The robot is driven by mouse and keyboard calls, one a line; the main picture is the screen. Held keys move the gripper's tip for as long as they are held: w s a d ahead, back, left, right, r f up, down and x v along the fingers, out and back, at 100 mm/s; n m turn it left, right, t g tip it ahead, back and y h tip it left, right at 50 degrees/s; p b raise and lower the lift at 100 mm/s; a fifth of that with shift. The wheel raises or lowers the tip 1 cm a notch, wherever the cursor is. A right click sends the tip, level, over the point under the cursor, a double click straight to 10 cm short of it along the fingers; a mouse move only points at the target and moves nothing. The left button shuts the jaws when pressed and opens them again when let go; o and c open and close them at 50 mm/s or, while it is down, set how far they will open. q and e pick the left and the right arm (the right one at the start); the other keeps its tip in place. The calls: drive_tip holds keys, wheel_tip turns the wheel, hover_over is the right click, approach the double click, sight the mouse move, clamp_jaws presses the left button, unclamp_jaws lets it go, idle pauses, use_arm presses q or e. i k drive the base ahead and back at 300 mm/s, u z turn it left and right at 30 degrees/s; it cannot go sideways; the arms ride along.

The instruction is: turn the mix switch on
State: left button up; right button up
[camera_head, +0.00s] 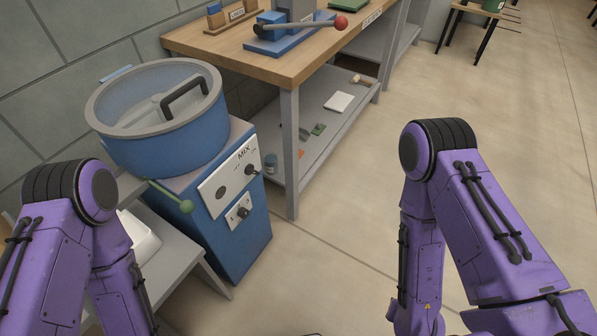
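The mixer (225,235) is a blue cabinet with a round blue drum (170,140) and a grey lid with a dark handle. A white panel marked MIX (229,172) is on its front, with a dark knob at the left and a small dark part at the right. A smaller plate below carries a small switch (242,211). The lettering beside the controls is too small to read, so I cannot tell the switch position. My left and right purple arms show at the two sides, bent downward. Both grippers are outside the view.
A wooden workbench (290,68) with a blue press and a lower shelf is behind. The floor in front and right is clear.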

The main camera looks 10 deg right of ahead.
sight(249, 169)
drive_tip(key=z, duration=1.7)
drive_tip(key=i, duration=1.6)
drive_tip(key=u, duration=2.8)
